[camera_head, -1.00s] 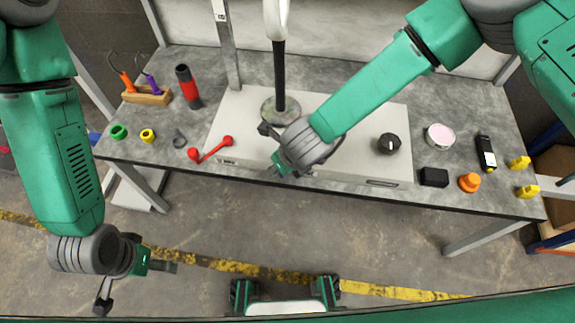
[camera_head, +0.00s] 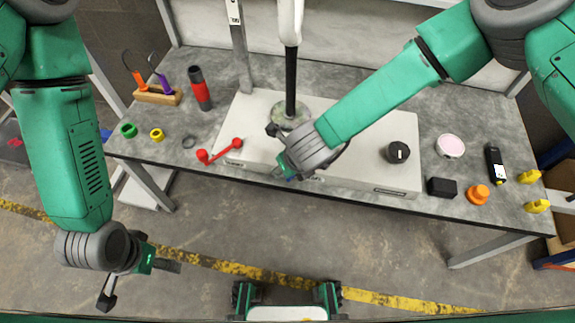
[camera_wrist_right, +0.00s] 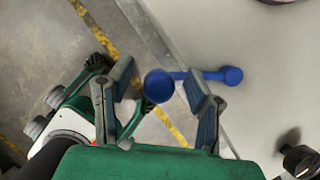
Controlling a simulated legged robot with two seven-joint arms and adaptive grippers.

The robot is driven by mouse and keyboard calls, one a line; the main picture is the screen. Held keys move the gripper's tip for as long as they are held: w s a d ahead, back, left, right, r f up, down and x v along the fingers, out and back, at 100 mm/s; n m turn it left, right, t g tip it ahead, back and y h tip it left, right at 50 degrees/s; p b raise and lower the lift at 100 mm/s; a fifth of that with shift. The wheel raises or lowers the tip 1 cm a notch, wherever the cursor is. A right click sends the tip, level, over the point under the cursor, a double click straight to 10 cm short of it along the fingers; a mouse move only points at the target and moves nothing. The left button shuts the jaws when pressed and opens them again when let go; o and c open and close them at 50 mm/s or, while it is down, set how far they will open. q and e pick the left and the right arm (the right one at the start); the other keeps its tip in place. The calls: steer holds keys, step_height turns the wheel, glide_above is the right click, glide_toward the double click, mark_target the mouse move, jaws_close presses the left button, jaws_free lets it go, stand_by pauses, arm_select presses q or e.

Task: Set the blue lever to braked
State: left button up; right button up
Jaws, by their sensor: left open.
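The blue lever (camera_wrist_right: 205,75) shows in the right wrist view, with a round knob at each end, beside the pale panel's edge. Its nearer knob lies between the fingers of my right gripper (camera_wrist_right: 158,82), with visible gaps on both sides, so the gripper is open. In the head view my right gripper (camera_head: 279,150) is over the front of the white panel box (camera_head: 350,170), and my right wrist hides most of the blue lever. My left gripper (camera_head: 138,282) is open and empty, low at the left, in front of the table.
A red lever (camera_head: 220,152) sits left on the box. A black dial (camera_head: 398,152) is on its right, a black post (camera_head: 291,80) behind.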

steer(key=v, duration=1.2)
steer(key=shift+w+f, duration=0.1)
steer(key=s+d+f+n+g+h, duration=0.1)
steer(key=s+d+f+n, duration=0.4)
steer(key=d+n, duration=0.25)
steer(key=s+d+f+n+h, duration=0.1)
steer(key=s+d+f+n, duration=0.45)
steer(key=n, duration=0.35)
steer(key=s+d+n+g, duration=0.2)
steer(key=s+d+n, duration=0.7)
steer(key=d+n, duration=0.3)
steer(key=shift+s+d+f+n, duration=0.15)
steer(key=shift+s+d+n, duration=0.25)
steer(key=shift+n, duration=0.45)
steer(key=shift+w, duration=0.15)
